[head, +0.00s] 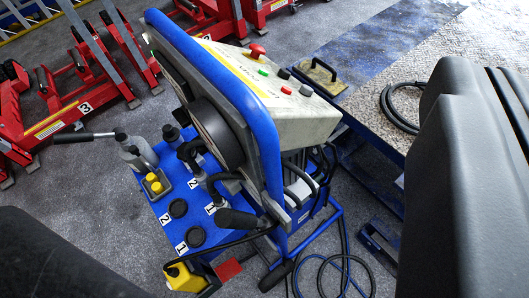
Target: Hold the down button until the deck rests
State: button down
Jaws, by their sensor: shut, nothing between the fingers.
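A blue-framed control stand fills the middle of the head view. Its pale sloping panel (215,57) carries a red mushroom knob (257,51), a green button (263,71), a dark button (284,74), a red button (286,90) and a grey button (306,90). No label tells me which is the down button. A textured metal deck (440,50) lies at the upper right, with a blue frame (378,240) below. I cannot tell whether the deck rests. My gripper's fingertips do not show; large dark shapes at the right and lower left look like parts of me.
A black-handled plate (318,75) and a coiled black hose (400,108) lie by the deck. Cables trail on the grey floor. Red jacks (60,110) stand at the left.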

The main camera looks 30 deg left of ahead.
aim_at(283, 73)
jog(key=z, duration=0.7)
jog(key=k, duration=1.85)
jog(key=u, duration=0.8)
jog(key=i, duration=1)
jog(key=z, duration=0.05)
